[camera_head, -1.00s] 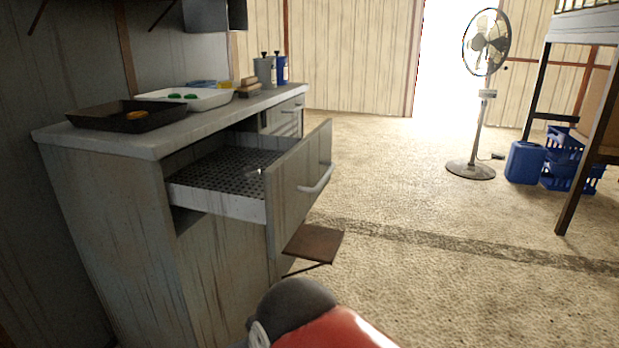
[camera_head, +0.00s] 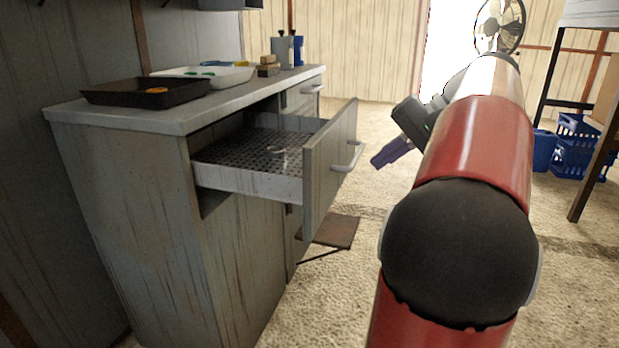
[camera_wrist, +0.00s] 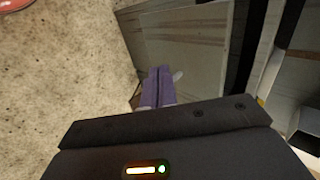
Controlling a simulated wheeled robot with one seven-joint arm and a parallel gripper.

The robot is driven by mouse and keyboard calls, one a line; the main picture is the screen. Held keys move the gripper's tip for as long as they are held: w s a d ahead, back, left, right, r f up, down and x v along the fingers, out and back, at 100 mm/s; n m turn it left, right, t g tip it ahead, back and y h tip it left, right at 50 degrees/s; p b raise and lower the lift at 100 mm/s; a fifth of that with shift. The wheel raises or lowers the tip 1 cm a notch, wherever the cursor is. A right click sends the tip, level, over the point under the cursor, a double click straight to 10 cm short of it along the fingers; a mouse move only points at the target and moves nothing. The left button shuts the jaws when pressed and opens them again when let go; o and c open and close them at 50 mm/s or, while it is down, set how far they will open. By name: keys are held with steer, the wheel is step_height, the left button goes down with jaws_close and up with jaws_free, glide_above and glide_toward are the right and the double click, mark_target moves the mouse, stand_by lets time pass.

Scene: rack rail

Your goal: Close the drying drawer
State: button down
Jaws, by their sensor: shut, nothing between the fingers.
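The drying drawer (camera_head: 318,172) is pulled out from the grey cabinet. It has a perforated tray floor, a grey front panel and a pale bar handle (camera_head: 349,157). My gripper (camera_head: 376,164) has purple fingers and is in front of the drawer, just right of the handle in the head view, apart from it. In the wrist view my gripper (camera_wrist: 160,74) is shut and empty, with the drawer front panel (camera_wrist: 185,50) beyond it. Part of the handle shows beside the fingertips there, mostly hidden by the fingers.
The countertop (camera_head: 190,113) bears a black tray (camera_head: 130,93), a white tray (camera_head: 225,75) and bottles (camera_head: 298,49). A brown stool or step (camera_head: 335,232) stands below the drawer. A fan (camera_head: 499,24) and blue crates (camera_head: 578,150) stand at the right. The floor before the drawer is open.

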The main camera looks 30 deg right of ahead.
steer(key=d, duration=0.3)
steer(key=b, duration=0.3)
glide_toward(323, 183)
steer(key=x, duration=0.5)
steer(key=shift+f, duration=0.6)
steer(key=shift+w+a, duration=0.2)
steer(key=shift+a, duration=0.05)
steer(key=shift+w+a, duration=0.1)
steer(key=w+a+p, duration=0.2)
steer(key=w+a, duration=0.3)
steer(key=w, duration=0.1)
steer(key=w+a+p, duration=0.2)
steer(key=w+a, duration=0.3)
steer(key=w, duration=0.1)
steer(key=w+a+p, duration=0.3)
steer(key=w+a, duration=0.2)
steer(key=w, duration=0.1)
steer(key=shift+w+a, duration=0.15)
steer(key=shift+a, duration=0.1)
steer(key=shift+w+a+r+t, duration=0.1)
steer(key=shift+w+a+t, duration=0.05)
steer(key=shift+t, duration=0.15)
steer(key=shift+r, duration=0.1)
